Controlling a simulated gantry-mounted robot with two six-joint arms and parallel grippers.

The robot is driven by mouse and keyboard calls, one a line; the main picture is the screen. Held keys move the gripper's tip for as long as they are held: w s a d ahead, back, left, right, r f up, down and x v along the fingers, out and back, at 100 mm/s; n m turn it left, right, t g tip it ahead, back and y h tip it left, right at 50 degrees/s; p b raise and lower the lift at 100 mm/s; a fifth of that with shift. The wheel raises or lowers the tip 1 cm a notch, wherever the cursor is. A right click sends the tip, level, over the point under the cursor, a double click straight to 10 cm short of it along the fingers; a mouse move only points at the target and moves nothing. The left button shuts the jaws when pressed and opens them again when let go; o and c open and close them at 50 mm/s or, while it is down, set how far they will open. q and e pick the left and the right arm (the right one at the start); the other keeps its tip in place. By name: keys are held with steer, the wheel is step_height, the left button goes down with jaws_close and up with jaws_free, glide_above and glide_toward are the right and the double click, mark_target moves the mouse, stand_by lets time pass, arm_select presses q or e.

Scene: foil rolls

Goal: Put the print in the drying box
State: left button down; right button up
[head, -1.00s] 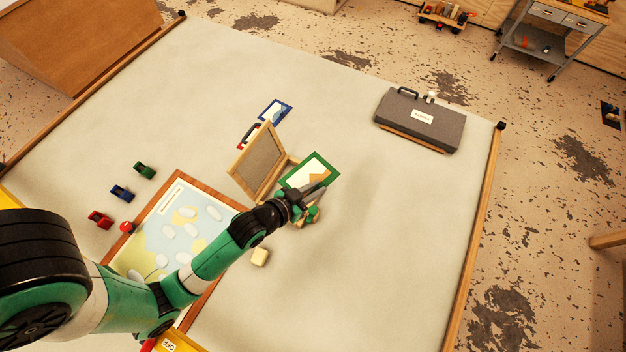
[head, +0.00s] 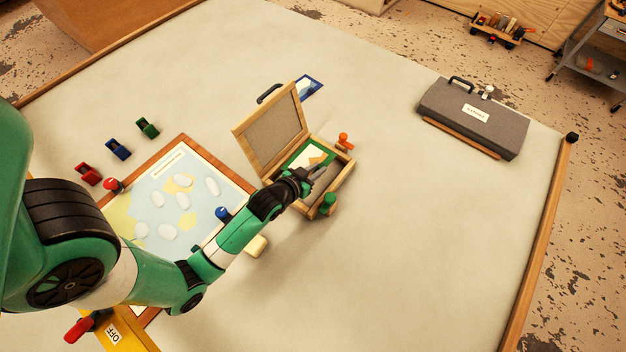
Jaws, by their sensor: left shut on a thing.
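The green-edged print (head: 300,155) shows inside the open wooden drying box (head: 341,184), towards its left side and close to the lid (head: 271,130), which stands raised. My left gripper (head: 318,172) is over the box, shut on the print. The gripper and wrist hide part of the print and the box's front left, so I cannot tell whether the print touches the box floor. My right gripper is not in view.
An orange piece (head: 344,141) and a green piece (head: 327,204) stand at the box's edges. A blue-edged picture (head: 312,88) lies behind the lid. A map board (head: 168,200) lies to the left, a grey case (head: 473,115) at the back right.

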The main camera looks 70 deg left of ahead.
mark_target(315, 188)
arm_select(q)
step_height(315, 188, down, 8)
steer(key=shift+r+b, duration=0.2)
steer(key=shift+b, duration=1.05)
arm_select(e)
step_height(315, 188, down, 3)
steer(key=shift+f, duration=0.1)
arm_select(q)
steer(key=shift+f, duration=0.2)
steer(key=c, duration=0.8)
jaws_free()
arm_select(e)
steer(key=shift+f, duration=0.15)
arm_select(q)
steer(key=shift+s+d+r, duration=0.2)
steer(key=shift+s+r, duration=0.05)
steer(key=shift+r, duration=0.15)
steer(key=p+v, duration=0.2)
steer(key=v, duration=0.5)
steer(key=shift+f, duration=0.1)
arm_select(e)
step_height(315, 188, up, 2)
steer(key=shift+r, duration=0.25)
